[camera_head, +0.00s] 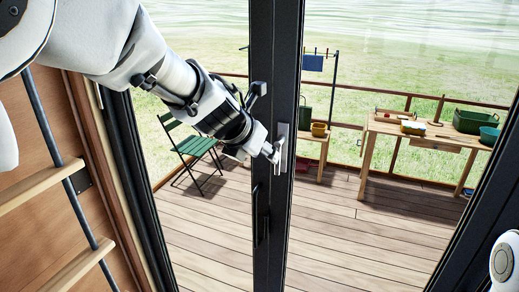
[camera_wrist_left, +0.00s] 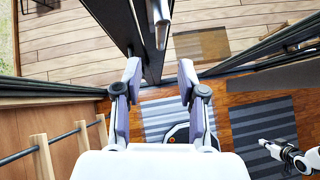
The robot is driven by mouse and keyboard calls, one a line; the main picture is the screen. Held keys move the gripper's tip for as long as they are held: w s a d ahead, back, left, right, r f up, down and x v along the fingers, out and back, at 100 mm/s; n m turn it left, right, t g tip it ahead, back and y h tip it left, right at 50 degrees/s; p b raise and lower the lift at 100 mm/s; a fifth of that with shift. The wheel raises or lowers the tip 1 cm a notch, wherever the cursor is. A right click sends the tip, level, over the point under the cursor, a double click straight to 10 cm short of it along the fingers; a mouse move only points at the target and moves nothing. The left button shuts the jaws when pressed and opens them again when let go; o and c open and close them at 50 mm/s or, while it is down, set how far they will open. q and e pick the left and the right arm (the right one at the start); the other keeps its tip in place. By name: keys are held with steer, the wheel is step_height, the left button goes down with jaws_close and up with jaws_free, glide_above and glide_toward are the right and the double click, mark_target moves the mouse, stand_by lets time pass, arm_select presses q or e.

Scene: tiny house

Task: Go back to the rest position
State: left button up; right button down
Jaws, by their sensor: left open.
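My left arm comes in from the upper left in the head view. My left gripper (camera_head: 268,152) is beside the metal door handle (camera_head: 282,147) on the dark door frame (camera_head: 272,60). In the left wrist view its two fingers (camera_wrist_left: 160,82) are spread apart with nothing held between them. The handle (camera_wrist_left: 161,22) shows beyond the fingertips; contact cannot be told. My right arm (camera_wrist_left: 292,156) shows at the lower right of the left wrist view, its jaws too small to read.
Outside is a wooden deck (camera_head: 350,240) with a green folding chair (camera_head: 195,146) and a wooden table (camera_head: 385,128) holding a green crate (camera_head: 475,121). A ladder (camera_head: 45,188) stands close at the left. Striped mats (camera_wrist_left: 265,128) lie on the floor inside.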

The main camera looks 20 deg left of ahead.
arm_select(q)
steer(key=shift+v, duration=1.05)
